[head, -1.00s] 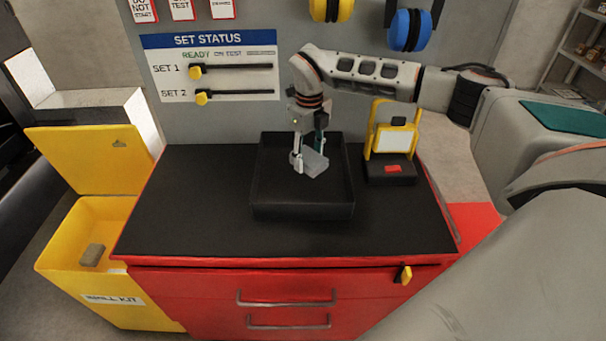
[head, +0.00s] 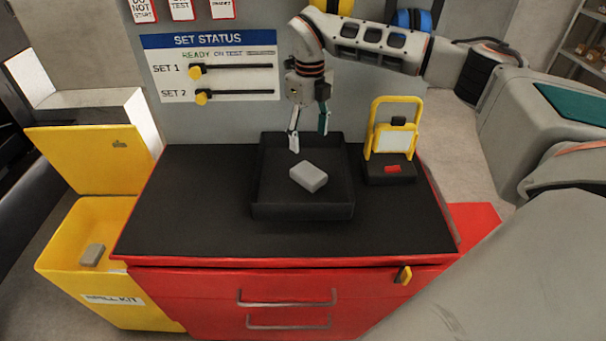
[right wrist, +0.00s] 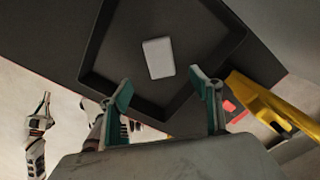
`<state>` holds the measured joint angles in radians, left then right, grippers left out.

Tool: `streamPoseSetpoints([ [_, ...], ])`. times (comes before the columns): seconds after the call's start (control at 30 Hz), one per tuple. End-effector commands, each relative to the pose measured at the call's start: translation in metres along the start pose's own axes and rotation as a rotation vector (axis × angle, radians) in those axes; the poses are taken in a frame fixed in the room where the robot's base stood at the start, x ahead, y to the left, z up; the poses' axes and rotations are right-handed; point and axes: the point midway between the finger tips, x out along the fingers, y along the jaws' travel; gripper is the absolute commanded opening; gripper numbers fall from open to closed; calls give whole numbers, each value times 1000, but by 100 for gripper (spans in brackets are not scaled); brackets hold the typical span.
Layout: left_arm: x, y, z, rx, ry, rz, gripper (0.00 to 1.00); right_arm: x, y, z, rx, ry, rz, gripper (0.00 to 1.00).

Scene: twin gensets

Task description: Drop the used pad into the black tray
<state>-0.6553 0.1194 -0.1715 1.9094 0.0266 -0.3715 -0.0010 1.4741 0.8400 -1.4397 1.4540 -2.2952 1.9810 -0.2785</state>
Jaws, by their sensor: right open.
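The used pad is a grey block (head: 309,177) lying in the black tray (head: 275,208) on the cabinet top. It also shows in the right wrist view (right wrist: 158,57), flat on the tray floor and apart from the walls. My right gripper (head: 308,142) is open and empty, above the back part of the tray and clear of the pad. Its two teal-padded fingers (right wrist: 166,100) are spread in the right wrist view. What looks like my left gripper (right wrist: 40,125) shows small at the lower left there; its jaws are too small to judge.
A yellow work light (head: 394,140) stands just right of the tray. A yellow spill kit bin (head: 130,313) with an open lid and a grey block (head: 93,255) inside stands at the left. The cabinet top left of the tray is clear. A status board (head: 210,68) hangs behind.

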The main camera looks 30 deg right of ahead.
Motion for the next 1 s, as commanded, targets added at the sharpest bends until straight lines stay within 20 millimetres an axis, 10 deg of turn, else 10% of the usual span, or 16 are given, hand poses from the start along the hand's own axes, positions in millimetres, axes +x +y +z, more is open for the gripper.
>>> streamPoseSetpoints([
  [0.3,0,0,0,1,1,0,0,-42,0,0,0,1,1,64],
  [1.0,2,-1,-5,2,9,-2,0,-46,0,0,-1,1,1,64],
])
